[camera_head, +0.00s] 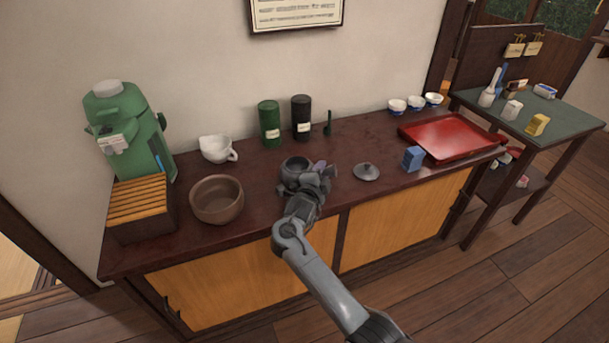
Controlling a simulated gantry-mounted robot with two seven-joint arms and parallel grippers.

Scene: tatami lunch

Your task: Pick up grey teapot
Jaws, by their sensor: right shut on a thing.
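The grey teapot (291,165) is on or just above the middle of the dark red-brown counter (262,192); I cannot tell which. Its top is open. My right gripper (308,178) is at the teapot's front right side and shut on it. The gripper covers part of the pot, so the exact grip is hidden. A grey lid (367,171) with a knob lies apart on the counter to the right. My left gripper does not show.
A brown bowl (217,203), a white spouted cup (217,149) and a green dispenser (124,130) stand left. Green (269,124) and black (301,117) canisters stand behind. A blue box (413,158) and red tray (455,138) are right.

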